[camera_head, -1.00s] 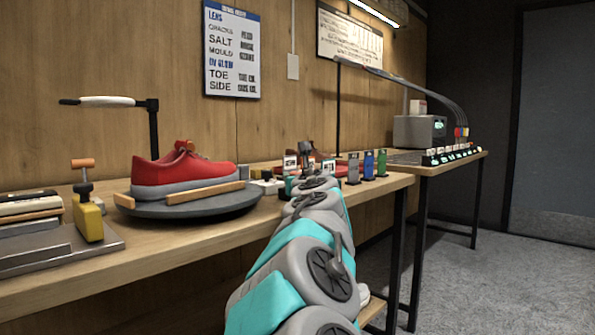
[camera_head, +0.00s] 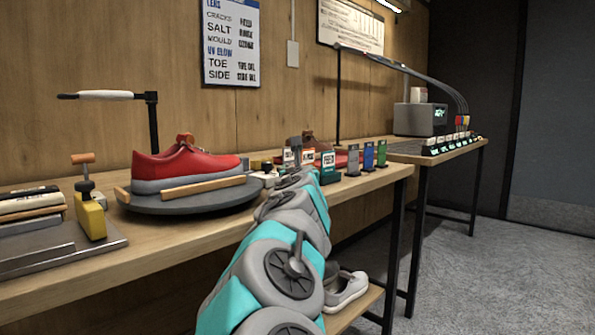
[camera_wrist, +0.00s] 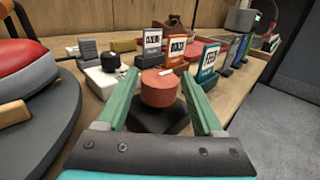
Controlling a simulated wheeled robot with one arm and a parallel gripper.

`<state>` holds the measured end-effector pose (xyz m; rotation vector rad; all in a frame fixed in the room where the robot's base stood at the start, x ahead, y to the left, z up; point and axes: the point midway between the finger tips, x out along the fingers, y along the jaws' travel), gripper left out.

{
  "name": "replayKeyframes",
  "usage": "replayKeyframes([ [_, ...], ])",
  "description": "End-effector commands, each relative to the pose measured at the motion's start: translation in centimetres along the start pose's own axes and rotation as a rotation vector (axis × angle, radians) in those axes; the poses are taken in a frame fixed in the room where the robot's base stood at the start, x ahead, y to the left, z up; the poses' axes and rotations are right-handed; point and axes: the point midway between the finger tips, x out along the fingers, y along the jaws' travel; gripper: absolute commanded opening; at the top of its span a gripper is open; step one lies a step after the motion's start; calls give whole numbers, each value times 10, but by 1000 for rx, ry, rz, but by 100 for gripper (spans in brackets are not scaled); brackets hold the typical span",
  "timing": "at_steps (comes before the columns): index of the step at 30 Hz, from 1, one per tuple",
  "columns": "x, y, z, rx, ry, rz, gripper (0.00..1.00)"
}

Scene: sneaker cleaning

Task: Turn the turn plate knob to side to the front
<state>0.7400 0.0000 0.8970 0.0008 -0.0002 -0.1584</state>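The turn plate (camera_head: 215,200) is a dark grey round disc on the bench, bearing a red sneaker (camera_head: 190,163) with a grey sole. The plate's edge also shows at the left of the wrist view (camera_wrist: 62,128). The knob (camera_wrist: 158,92) is a short reddish-brown cylinder with a white mark on top, standing on a dark base. The mark points to the upper right in the wrist view. My gripper (camera_wrist: 161,75) has its green fingers apart, one on each side of the knob, with small gaps visible. My arm hides the knob in the head view.
Small card holders (camera_wrist: 178,50) and a white block with a black cap (camera_wrist: 110,75) stand just beyond the knob. A yellow clamp-like tool (camera_head: 90,215) stands left of the plate. A black post with a white-handled arm (camera_head: 105,95) rises behind the sneaker.

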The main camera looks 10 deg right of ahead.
Motion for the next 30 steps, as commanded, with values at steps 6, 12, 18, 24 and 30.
replayKeyframes([
  [6, 0, 0, 0, 0, 0, 1, 82],
  [12, -1, 0, 0, -1, 0, 1, 82],
  [18, -9, 1, 0, -3, 0, 1, 82],
  [24, -28, 1, 0, -2, -2, 1, 82],
  [30, -54, 0, 0, -1, -1, -1, 82],
])
